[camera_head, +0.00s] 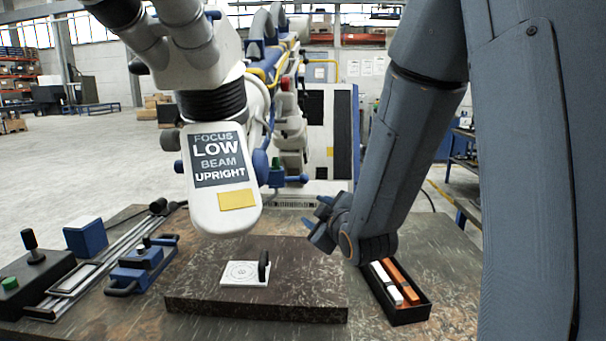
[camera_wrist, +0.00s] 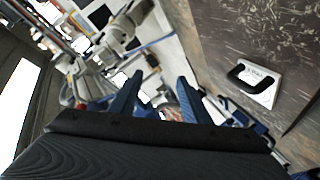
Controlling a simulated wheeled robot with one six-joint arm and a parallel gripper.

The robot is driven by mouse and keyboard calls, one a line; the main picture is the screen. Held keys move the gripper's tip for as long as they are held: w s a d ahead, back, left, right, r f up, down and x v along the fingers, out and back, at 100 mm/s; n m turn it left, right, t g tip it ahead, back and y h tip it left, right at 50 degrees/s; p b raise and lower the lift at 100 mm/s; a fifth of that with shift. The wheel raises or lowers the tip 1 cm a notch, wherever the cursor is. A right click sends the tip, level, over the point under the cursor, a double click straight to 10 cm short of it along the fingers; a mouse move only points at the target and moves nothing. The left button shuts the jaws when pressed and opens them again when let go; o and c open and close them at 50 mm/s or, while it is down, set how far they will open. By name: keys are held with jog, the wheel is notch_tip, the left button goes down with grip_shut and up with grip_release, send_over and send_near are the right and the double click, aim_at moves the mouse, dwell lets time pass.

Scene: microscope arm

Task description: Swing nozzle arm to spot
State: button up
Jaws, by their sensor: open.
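The white nozzle arm (camera_head: 222,205) hangs over the bench at centre left in the head view. Its label (camera_head: 219,158) reads "FOCUS LOW BEAM UPRIGHT", with a yellow patch below. The plate (camera_wrist: 266,94) and loop also show at the right of the wrist view. My gripper (camera_head: 318,219) is open and empty, right of the nozzle head and apart from it. Its two blue fingers (camera_wrist: 157,92) show spread in the wrist view.
A black tray (camera_head: 404,315) with white and orange blocks is at the right, below my arm. At the left are a joystick box (camera_head: 30,268), a rail, a blue clamp (camera_head: 140,268) and a blue block (camera_head: 86,237). A blue-and-white machine stands behind.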

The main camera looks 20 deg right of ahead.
aim_at(305, 180)
jog(key=r+t, duration=0.1)
jog(key=r, duration=0.1)
jog(key=w+r+n+t, duration=0.1)
jog(key=r, duration=0.1)
jog(key=r+n, duration=0.1)
jog(key=r, duration=0.1)
jog(key=shift+w+a+t+y+p, duration=0.15)
jog(key=shift+a+t+y+p, duration=0.1)
jog(key=shift+t+y+p, duration=0.15)
jog(key=w, duration=0.2)
jog(key=w+p, duration=0.1)
jog(key=w, duration=0.4)
jog(key=shift+w+a+p, duration=0.2)
jog(key=shift+a+p, duration=0.1)
jog(key=shift+p, duration=0.05)
jog(key=shift+c, duration=0.4)
grip_shut()
